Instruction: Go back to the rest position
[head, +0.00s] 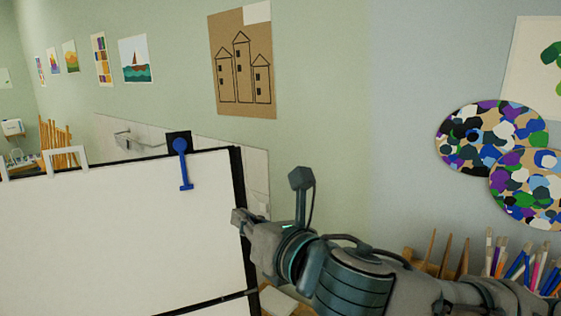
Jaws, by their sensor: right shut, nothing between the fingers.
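My right gripper (240,217) comes in from the lower right on my right arm. It is shut and empty, close in front of the right edge of a white board (100,225) with a dark frame. I cannot tell whether it touches the board's edge. My left gripper is not in the head view.
A blue hook-like piece (183,165) is at the board's top right corner. Brushes and pencils (525,265) stand at the lower right, near my arm. Palettes (490,137) and a castle drawing (242,65) hang on the wall. The space above my arm is free.

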